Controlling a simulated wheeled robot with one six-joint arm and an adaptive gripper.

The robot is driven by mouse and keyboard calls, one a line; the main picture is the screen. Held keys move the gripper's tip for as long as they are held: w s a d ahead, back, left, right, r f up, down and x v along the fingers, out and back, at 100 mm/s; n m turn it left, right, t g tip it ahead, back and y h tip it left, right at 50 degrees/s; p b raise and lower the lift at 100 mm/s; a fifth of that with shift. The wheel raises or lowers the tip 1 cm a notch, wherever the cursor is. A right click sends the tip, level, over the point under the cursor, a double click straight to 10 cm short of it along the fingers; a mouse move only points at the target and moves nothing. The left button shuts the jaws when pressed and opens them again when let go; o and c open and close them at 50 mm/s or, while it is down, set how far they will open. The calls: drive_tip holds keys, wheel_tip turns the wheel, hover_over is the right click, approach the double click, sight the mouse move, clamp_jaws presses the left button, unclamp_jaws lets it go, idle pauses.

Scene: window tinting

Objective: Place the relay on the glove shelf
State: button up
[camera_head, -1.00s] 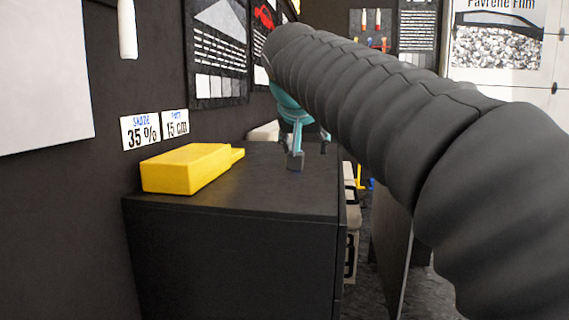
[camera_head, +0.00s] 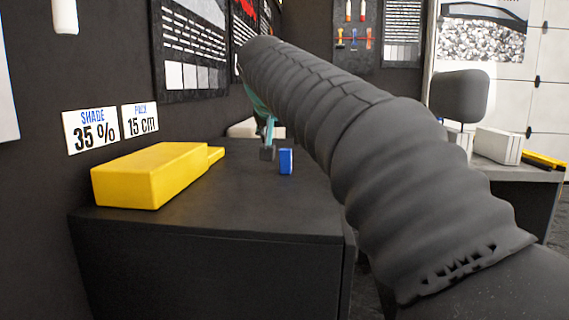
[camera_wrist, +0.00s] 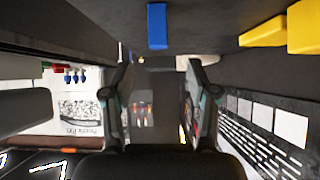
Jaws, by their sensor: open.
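A small blue block (camera_head: 286,161), which I take to be the relay, stands upright on the black cabinet top (camera_head: 240,205). I cannot tell from a label whether this cabinet is the glove shelf. My gripper (camera_head: 267,152) is low over the cabinet top, just left of the blue block, and mostly hidden behind my arm. In the wrist view my gripper (camera_wrist: 160,72) is open with nothing between its fingers. The blue block (camera_wrist: 157,26) shows there near the top edge, outside the fingers.
A yellow box-shaped object (camera_head: 150,176) lies on the cabinet's left side by the wall. A whitish object (camera_head: 243,128) sits at the back. A grey desk (camera_head: 515,170) with a white box (camera_head: 498,146) stands at the right. The cabinet's front middle is clear.

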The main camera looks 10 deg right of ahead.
sight(285, 150)
drive_tip(key=shift+x, duration=4)
drive_tip(key=shift+w+d+r, duration=0.1)
drive_tip(key=shift+d+r, duration=0.05)
drive_tip(key=shift+r, duration=0.1)
clamp_jaws()
